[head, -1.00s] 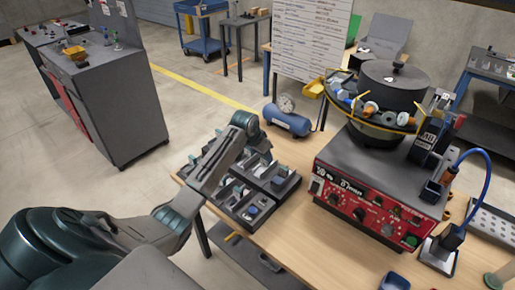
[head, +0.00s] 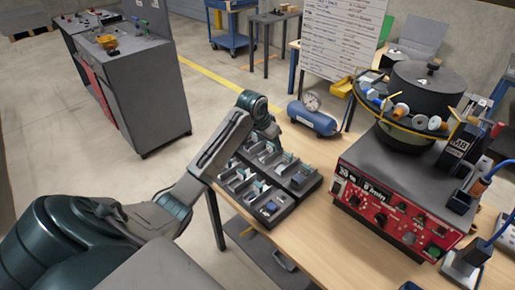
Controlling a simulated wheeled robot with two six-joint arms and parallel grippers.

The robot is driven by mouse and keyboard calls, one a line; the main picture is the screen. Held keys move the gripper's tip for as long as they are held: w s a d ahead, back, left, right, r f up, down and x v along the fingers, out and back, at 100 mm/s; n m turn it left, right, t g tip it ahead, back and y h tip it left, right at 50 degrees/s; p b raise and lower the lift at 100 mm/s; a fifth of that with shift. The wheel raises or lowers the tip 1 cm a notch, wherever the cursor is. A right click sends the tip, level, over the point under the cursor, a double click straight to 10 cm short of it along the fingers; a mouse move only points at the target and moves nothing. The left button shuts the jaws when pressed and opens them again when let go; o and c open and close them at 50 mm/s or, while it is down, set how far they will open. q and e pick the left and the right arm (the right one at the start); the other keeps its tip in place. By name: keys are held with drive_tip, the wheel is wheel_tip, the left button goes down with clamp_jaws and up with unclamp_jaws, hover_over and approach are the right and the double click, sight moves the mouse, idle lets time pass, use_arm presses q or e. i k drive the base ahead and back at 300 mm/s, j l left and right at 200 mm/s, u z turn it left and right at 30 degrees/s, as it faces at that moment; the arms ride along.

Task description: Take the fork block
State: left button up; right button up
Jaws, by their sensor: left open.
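I cannot pick out a fork block for certain. A dark tray with compartments (head: 283,216) lies on the left end of the wooden table, with small grey and greenish parts in it, too small to name. My left arm reaches in from the left, and its left gripper (head: 272,133) points down near the tray's far left corner. The wrist partly hides its fingers; it is open, and I see nothing held. My right gripper is not in view.
A red-fronted bowl feeder (head: 385,205) with a dark bowl and parts around its rim stands right of the tray. A blue air tank (head: 312,118) sits behind the tray. Bare tabletop (head: 318,235) lies between tray and feeder. A grey cabinet (head: 140,85) stands back left.

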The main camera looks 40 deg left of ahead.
sight(259, 191)
drive_tip(key=u, duration=1.1)
